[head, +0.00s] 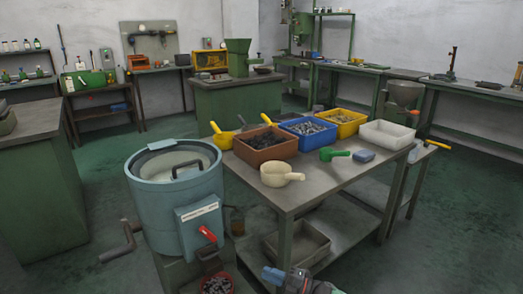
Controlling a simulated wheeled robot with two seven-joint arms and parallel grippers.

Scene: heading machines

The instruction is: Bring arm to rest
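My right gripper (296,281) shows only in part at the bottom edge of the head view, right of the middle. It is a small grey shape, with a blue piece (272,275) at its left side. I cannot tell whether the blue piece is part of the gripper or something held. The fingers are not clear enough to show whether they are open or shut. It is low, in front of the metal table (330,185). My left gripper is not in view.
The table holds brown (265,154), blue (308,137), yellow (341,129) and white (386,140) bins, plus scoops such as the cream one (276,177). A blue drum machine (170,235) stands left, above a red container of small parts (216,286). Green floor is open at lower right.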

